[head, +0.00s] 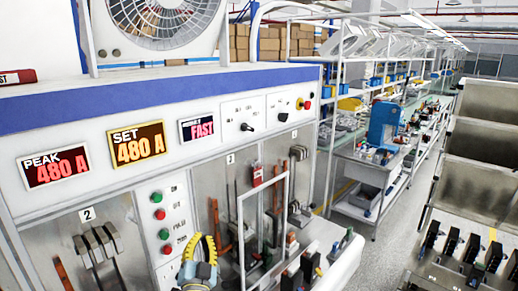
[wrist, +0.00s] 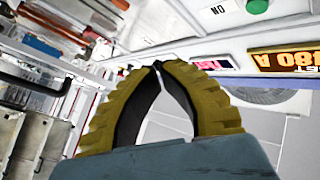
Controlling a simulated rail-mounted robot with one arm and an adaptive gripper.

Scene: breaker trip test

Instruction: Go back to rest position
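My gripper (head: 201,245) is low in the head view, in front of the test bench panel, just below the red and green push buttons (head: 159,223). In the wrist view its two ribbed yellow fingers (wrist: 157,66) bow outward and meet at their tips. The gap between them holds nothing, and the gripper touches nothing that I can see. The bench panel (head: 120,190) carries displays reading PEAK 480 A (head: 54,167), SET 480 A (head: 137,144) and FAST (head: 197,127). The wrist view shows the panel upside down, with a green button (wrist: 257,6) at the top.
A white-framed guard (head: 240,215) and breaker parts stand right of my gripper. Dark breakers (head: 470,250) sit on a rack at the lower right. A fan (head: 155,22) stands on top of the bench. Grey floor (head: 385,235) lies open between bench and rack.

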